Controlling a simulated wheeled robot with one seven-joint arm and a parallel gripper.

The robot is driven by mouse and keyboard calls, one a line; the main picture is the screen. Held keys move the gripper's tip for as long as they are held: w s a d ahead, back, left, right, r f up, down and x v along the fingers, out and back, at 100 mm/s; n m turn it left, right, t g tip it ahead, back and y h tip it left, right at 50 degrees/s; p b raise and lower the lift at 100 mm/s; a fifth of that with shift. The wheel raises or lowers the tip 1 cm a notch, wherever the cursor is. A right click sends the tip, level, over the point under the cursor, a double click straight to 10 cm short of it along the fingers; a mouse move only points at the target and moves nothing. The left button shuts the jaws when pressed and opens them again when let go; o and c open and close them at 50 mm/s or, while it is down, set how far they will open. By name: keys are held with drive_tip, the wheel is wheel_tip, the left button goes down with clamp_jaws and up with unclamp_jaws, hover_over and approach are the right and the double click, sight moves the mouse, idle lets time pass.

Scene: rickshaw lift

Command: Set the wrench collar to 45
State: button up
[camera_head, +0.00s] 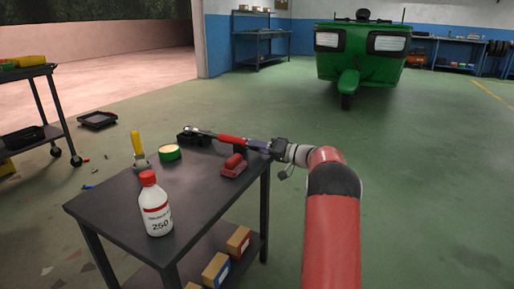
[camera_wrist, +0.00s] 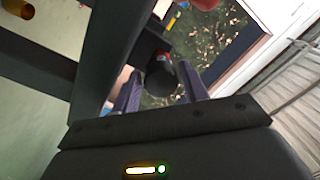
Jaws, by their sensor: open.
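The wrench (camera_head: 230,140) lies along the back of the dark table, with a silver shaft at left and a red section toward my gripper. My gripper (camera_head: 262,146) is at the wrench's right end, over the table's right edge. In the wrist view my gripper (camera_wrist: 160,92) is open, with a purple-grey finger on each side. A dark round end with a red band (camera_wrist: 159,76), apparently the wrench's collar end, shows between the fingers. I cannot tell whether either finger touches it. The collar's scale and setting cannot be read.
On the table (camera_head: 115,207) stand a white bottle (camera_head: 155,208) with a red cap, a green-rimmed tin (camera_head: 169,153), a yellow-handled tool (camera_head: 137,147) and a red block (camera_head: 234,166). Boxes (camera_head: 216,270) lie on the lower shelf. A green rickshaw (camera_head: 345,75) stands behind; the floor between is clear.

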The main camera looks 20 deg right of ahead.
drive_tip(key=shift+w+a, duration=0.2)
drive_tip(key=c, duration=0.7)
